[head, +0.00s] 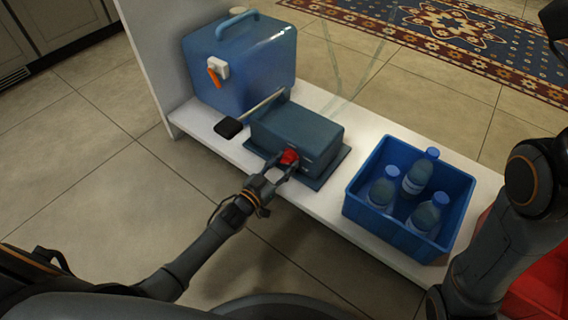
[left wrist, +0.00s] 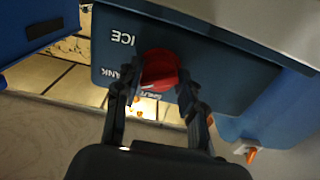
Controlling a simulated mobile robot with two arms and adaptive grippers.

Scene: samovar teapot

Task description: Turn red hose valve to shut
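The red hose valve (head: 289,157) is a round knob on the front of a dark blue-grey box on the white bench. In the left wrist view the red knob (left wrist: 160,68) sits on a panel with upside-down lettering reading ICE, TANK and SHUT. My left gripper (head: 278,170) reaches the knob from the front. In the left wrist view its fingers (left wrist: 160,82) stand one on each side of the knob, and the knob fills the gap between them. The knob's pointer direction cannot be made out.
A blue tank (head: 245,65) with an orange-handled tap (head: 215,72) stands at the back left of the bench (head: 215,142). A black-ended lever (head: 230,127) sticks out left of the box. A blue crate (head: 395,232) with bottles stands to the right. The floor in front is clear.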

